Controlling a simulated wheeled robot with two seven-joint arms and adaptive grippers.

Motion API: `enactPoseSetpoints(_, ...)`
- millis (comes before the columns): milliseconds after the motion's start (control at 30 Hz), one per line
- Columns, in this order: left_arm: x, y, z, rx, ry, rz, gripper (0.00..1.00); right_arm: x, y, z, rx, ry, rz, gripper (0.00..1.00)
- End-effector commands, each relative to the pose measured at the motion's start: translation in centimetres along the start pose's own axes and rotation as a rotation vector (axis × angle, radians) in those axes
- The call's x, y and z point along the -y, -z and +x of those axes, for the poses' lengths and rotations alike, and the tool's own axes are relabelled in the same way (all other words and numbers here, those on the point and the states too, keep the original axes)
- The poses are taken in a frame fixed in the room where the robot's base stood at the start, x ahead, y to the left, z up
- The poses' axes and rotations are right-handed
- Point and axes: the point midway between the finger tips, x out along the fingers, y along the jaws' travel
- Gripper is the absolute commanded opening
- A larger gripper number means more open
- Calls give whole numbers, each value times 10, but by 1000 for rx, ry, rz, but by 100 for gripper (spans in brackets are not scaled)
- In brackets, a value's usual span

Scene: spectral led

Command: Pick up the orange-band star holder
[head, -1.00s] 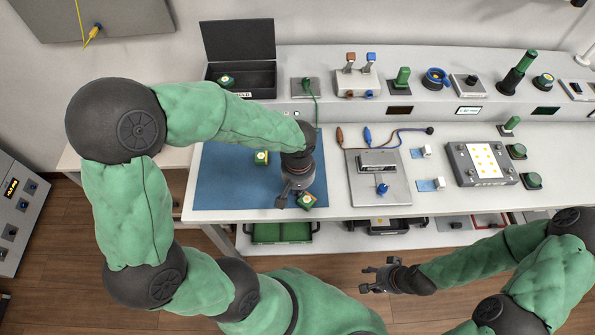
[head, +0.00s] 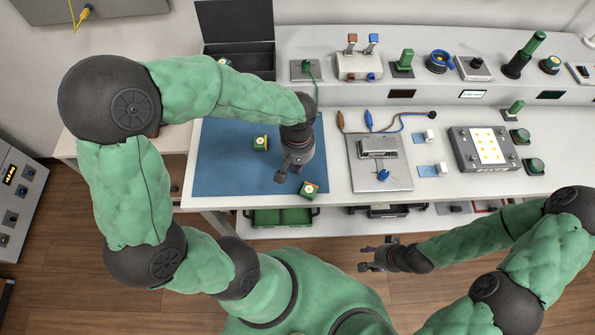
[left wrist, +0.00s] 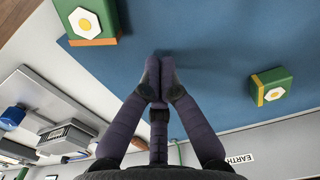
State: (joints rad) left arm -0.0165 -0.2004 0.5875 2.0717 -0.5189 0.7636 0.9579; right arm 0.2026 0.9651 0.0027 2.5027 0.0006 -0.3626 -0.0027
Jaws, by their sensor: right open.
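The orange-band star holder (head: 309,190) is a small green block with a pale, yellow-centred emblem and an orange band. It sits at the blue mat's front right corner, near the table edge. In the left wrist view the orange-band holder (left wrist: 92,22) is at the upper left, partly cut off by the frame. My left gripper (head: 287,173) is over the mat, just left of and behind the holder, apart from it. In the left wrist view its fingertips (left wrist: 158,78) are together with nothing between them. My right gripper (head: 364,257) is open and empty, in front of the table.
A metal plate with a blue knob (head: 383,174) lies right of the mat. The mat's left part is clear.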

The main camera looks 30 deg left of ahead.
Motion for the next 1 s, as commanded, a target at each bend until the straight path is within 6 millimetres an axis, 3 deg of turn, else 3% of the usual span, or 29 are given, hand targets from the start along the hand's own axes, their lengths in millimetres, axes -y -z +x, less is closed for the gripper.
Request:
enactPoseSetpoints(33,-1,1,-20,-7,-5,-1,0,4,0,-10,-1,0,0,48)
enactPoseSetpoints(300,0,0,-68,-5,-3,0,0,9,-1,-27,-1,0,0,48)
enactPoseSetpoints(633,-6,2,-90,6,6,43,0,12,-1,-33,-1,0,0,48)
enactPoseSetpoints(767,-25,7,-92,39,32,200,0,13,-1,-37,-1,0,0,48)
enactPoseSetpoints(1000,-78,14,-93,140,88,623,0,16,-2,-46,-1,0,0,48)
